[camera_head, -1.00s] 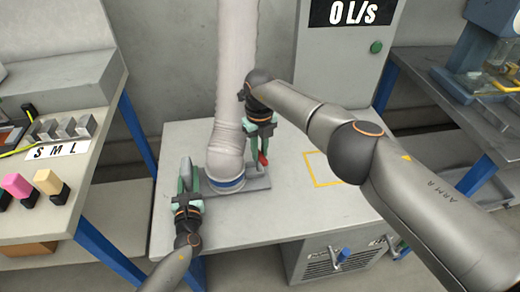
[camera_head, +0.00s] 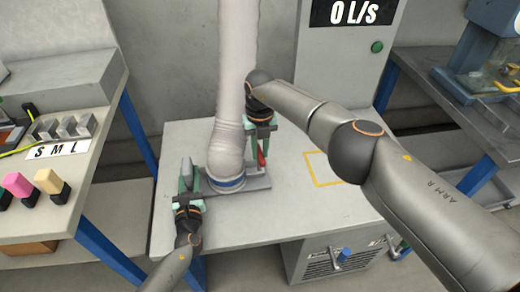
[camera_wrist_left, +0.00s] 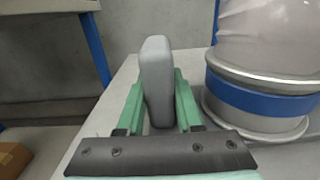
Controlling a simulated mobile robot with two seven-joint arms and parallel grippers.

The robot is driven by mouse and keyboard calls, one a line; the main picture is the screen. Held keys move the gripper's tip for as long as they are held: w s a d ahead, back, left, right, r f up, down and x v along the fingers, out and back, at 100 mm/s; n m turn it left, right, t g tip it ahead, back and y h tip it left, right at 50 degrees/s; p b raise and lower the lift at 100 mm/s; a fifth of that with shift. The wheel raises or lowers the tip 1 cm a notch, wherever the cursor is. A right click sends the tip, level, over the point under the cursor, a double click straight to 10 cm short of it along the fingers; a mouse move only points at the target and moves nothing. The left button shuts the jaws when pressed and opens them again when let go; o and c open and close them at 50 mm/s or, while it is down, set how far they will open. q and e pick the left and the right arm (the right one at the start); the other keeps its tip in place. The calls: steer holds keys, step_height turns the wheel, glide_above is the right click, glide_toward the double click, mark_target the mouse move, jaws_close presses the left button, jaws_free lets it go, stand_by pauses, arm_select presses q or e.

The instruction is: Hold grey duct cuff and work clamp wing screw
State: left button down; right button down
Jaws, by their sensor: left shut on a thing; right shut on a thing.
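The pale grey duct (camera_head: 229,130) comes down to a round base with a blue band (camera_head: 229,183), which also shows in the left wrist view (camera_wrist_left: 262,98). My left gripper (camera_head: 187,176) is left of the base, its green fingers shut on an upright grey piece (camera_wrist_left: 156,80). Whether this piece joins the duct cuff is hidden. My right gripper (camera_head: 260,148) points down just right of the duct and is shut on the red wing screw (camera_head: 262,159). The fingers partly hide the screw.
The grey table (camera_head: 290,215) is clear to the right, around a yellow outlined square (camera_head: 322,170). A grey cabinet (camera_head: 340,75) with a "0 L/s" display stands behind. A bench (camera_head: 40,215) with coloured blocks is at the left.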

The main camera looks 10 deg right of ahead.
mark_target(260, 153)
steer(key=c, duration=0.8)
jaws_free()
steer(key=shift+o, duration=0.2)
step_height(260, 153, up, 12)
